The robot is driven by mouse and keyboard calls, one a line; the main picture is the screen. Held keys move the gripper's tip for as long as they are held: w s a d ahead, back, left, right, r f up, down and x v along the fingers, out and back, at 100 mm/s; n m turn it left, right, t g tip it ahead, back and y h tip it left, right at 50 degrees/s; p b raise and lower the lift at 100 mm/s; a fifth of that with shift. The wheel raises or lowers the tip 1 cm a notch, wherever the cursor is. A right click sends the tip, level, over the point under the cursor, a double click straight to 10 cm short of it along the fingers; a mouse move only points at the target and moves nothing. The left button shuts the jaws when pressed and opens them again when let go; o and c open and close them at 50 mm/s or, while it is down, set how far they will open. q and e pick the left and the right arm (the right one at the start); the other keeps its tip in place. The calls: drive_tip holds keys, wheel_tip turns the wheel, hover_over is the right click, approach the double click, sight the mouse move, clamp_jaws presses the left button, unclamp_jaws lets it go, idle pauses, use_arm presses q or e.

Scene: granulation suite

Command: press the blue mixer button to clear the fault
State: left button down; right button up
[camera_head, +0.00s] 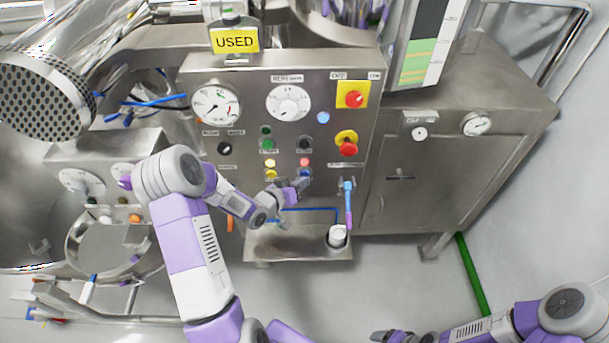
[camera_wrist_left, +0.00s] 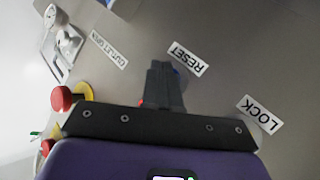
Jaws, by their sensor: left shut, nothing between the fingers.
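The steel control panel (camera_head: 235,150) faces me in the head view. A small blue button (camera_head: 305,173) sits low on it, below a red light (camera_head: 304,162). My left gripper (camera_head: 303,183) is shut and empty, its tips right at this button and partly covering it. In the left wrist view the shut fingers (camera_wrist_left: 164,85) point at the panel beside a RESET label (camera_wrist_left: 187,59). The button is mostly hidden behind them there, so I cannot tell whether they touch it. My right gripper (camera_head: 391,336) is low at the bottom edge, far from the panel; its opening is unclear.
A red emergency knob (camera_head: 347,149) and a red switch on yellow (camera_head: 354,99) are right of the buttons. A lit pale blue lamp (camera_head: 323,117) is above. Below the panel, a steel tray (camera_head: 285,242) holds a white cup (camera_head: 337,236).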

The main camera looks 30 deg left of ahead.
use_arm(q)
drive_tip(key=shift+w+a, duration=0.2)
drive_tip(key=shift+w, duration=0.2)
idle(0.7)
idle(0.3)
drive_tip(key=shift+s+d, duration=0.45)
drive_tip(key=shift+s, duration=0.3)
drive_tip(key=shift+b, duration=0.3)
drive_tip(key=shift+s+d+b, duration=0.15)
drive_tip(key=shift+s+d, duration=0.3)
drive_tip(key=shift+s, duration=0.25)
drive_tip(key=shift+s+d+b, duration=0.2)
drive_tip(key=shift+s+d, duration=0.2)
drive_tip(key=shift+s, duration=0.35)
drive_tip(key=shift+s+d+b, duration=0.15)
drive_tip(key=shift+s+d, duration=0.3)
drive_tip(key=shift+s, duration=0.25)
